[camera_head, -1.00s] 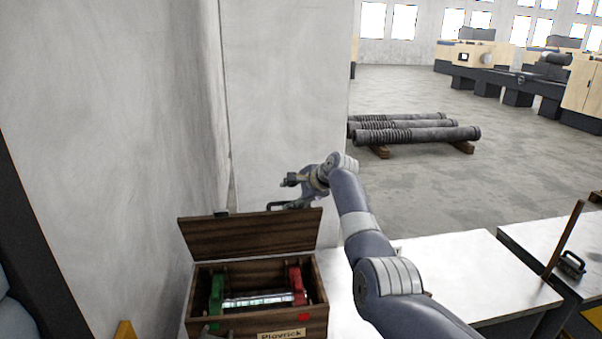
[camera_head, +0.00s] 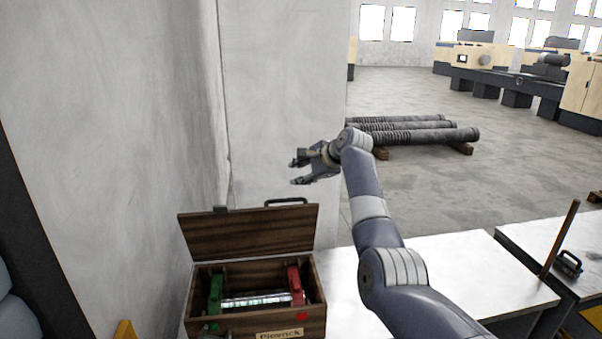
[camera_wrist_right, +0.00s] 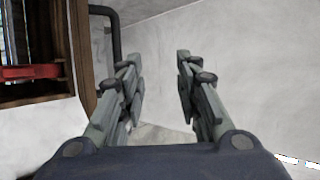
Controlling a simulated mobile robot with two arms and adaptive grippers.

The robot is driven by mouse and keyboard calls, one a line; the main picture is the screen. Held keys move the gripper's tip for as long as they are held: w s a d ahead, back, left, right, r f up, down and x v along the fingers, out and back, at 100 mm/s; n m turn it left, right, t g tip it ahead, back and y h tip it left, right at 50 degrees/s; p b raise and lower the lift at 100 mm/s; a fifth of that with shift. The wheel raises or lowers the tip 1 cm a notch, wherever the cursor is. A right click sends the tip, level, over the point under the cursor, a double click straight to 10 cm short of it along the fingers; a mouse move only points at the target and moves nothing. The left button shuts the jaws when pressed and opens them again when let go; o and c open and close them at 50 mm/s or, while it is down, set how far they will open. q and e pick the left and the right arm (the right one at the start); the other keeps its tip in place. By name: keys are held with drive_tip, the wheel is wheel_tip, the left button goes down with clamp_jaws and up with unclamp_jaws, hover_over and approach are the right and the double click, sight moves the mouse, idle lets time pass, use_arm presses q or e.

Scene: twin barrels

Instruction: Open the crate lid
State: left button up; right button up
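The wooden crate (camera_head: 314,318) stands at the bottom of the head view. Its lid (camera_head: 250,232) is raised and leans back, with the crate's inside exposed. A dark handle (camera_head: 286,200) sits on the lid's top edge; it also shows in the right wrist view (camera_wrist_right: 116,45). Inside lie a green part (camera_head: 215,292), a red part (camera_head: 295,284) and a pale bar between them. My right gripper (camera_head: 294,173) is open and empty, above and right of the handle, apart from it. In the right wrist view its fingers (camera_wrist_right: 157,90) are spread with nothing between. My left gripper is not in view.
The crate stands on a white table (camera_head: 450,268) against a grey wall (camera_head: 120,130). A second table at the right holds a dark-handled object (camera_head: 567,264) and an upright brown stick (camera_head: 561,240). Ribbed barrels (camera_head: 420,135) lie on the floor behind.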

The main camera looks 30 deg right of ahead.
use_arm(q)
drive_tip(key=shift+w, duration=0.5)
use_arm(e)
drive_tip(key=v, duration=1.2)
drive_tip(key=shift+s+r, duration=0.1)
drive_tip(key=shift+s, duration=0.1)
